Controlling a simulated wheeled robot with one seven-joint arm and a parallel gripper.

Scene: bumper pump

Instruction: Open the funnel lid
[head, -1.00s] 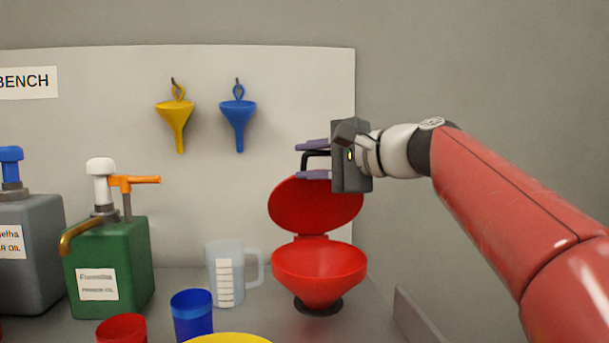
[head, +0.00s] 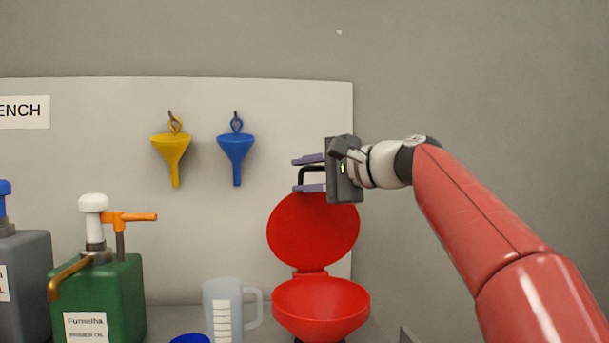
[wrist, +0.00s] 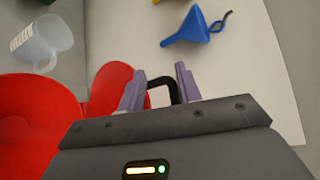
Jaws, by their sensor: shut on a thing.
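The red funnel (head: 320,308) stands on the bench at the lower middle of the head view, its bowl open upward. Its red lid (head: 313,231) is raised nearly upright behind the bowl, hinged at the back rim. A black handle (head: 311,169) sits at the lid's top edge. My gripper (head: 308,172) is at that handle, with its purple fingers shut on it. In the wrist view the black handle (wrist: 163,82) lies between the fingers, with the lid (wrist: 108,88) and bowl (wrist: 38,125) to the left.
A clear measuring jug (head: 222,308) stands left of the funnel. A green pump can (head: 100,298) and a grey one (head: 28,285) are farther left. Yellow (head: 172,152) and blue (head: 236,150) funnels hang on the back panel. A blue cup (head: 190,339) is at the bottom edge.

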